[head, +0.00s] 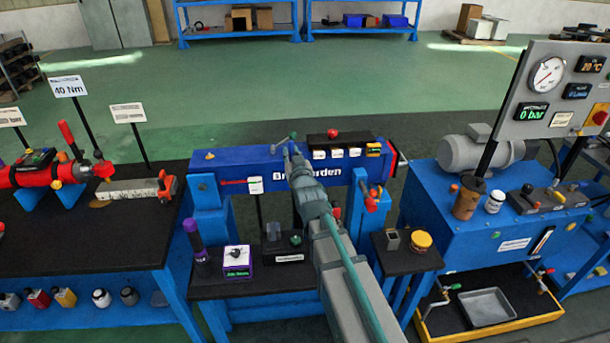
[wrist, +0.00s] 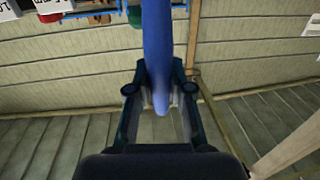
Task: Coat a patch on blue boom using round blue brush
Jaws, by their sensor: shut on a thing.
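The blue boom (head: 235,163) is a long blue beam with white lettering, lying across blue stands in the middle of the head view. My arm reaches over it, and my gripper (head: 289,148) is at its upper edge, hiding part of the lettering. In the wrist view my gripper (wrist: 160,92) is shut on a smooth blue handle (wrist: 158,50), which I take to be the round blue brush. The brush head and any contact with the boom cannot be made out. No coated patch can be made out.
A black tray (head: 338,137) with a red knob sits on the boom. A small shelf (head: 215,287) in front holds a purple-capped bottle (head: 195,240) and boxes. A gauge panel (head: 560,90) and motor (head: 475,150) stand right. A black bench (head: 90,245) stands left.

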